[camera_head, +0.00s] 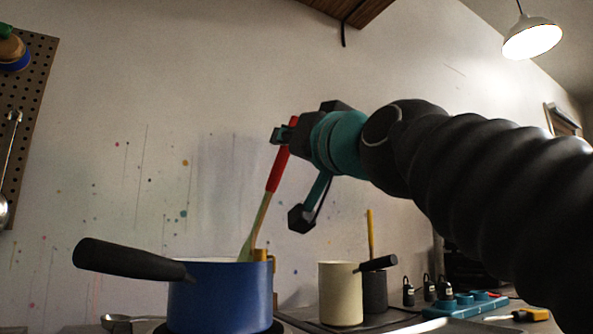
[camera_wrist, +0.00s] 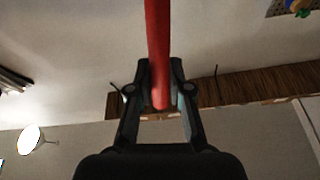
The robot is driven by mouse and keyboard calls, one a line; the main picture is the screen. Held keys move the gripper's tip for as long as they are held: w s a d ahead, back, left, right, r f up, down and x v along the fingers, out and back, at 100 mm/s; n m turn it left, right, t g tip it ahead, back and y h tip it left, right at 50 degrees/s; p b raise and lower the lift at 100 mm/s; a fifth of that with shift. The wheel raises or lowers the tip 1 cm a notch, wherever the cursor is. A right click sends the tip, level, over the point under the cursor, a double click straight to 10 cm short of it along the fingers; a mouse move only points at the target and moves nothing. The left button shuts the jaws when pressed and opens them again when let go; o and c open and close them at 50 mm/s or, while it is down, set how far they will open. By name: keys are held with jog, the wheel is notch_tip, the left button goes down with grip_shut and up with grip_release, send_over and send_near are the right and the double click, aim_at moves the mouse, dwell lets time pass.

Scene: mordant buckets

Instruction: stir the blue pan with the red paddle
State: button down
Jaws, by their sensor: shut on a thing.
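The blue pan (camera_head: 222,296) stands at the lower left in the head view, with its black handle (camera_head: 130,260) pointing left. The red paddle (camera_head: 275,172) has a red upper handle and a pale green and wooden lower part. It tilts, with its lower end going behind or inside the pan's rim; the tip is hidden. My gripper (camera_head: 286,134) is shut on the red handle near its top, above and right of the pan. In the wrist view the gripper (camera_wrist: 161,92) holds the red handle (camera_wrist: 158,40) between its fingers. The pan's inside is not visible.
A cream pot (camera_head: 340,293) with a black handle and a dark container (camera_head: 374,292) holding a yellow stick stand right of the pan. Small black weights (camera_head: 428,288) and a teal tray (camera_head: 464,305) lie farther right.

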jog(key=shift+w+a+r+p, duration=0.2)
jog(key=shift+a+p, duration=0.35)
jog(key=shift+p, duration=0.35)
jog(key=shift+w+a+r+p, duration=0.2)
jog(key=shift+a+p, duration=0.3)
jog(key=shift+p, duration=0.4)
jog(key=shift+w+a+f+p, duration=0.1)
jog(key=shift+a+f+p, duration=0.15)
jog(key=shift+a+p, duration=0.4)
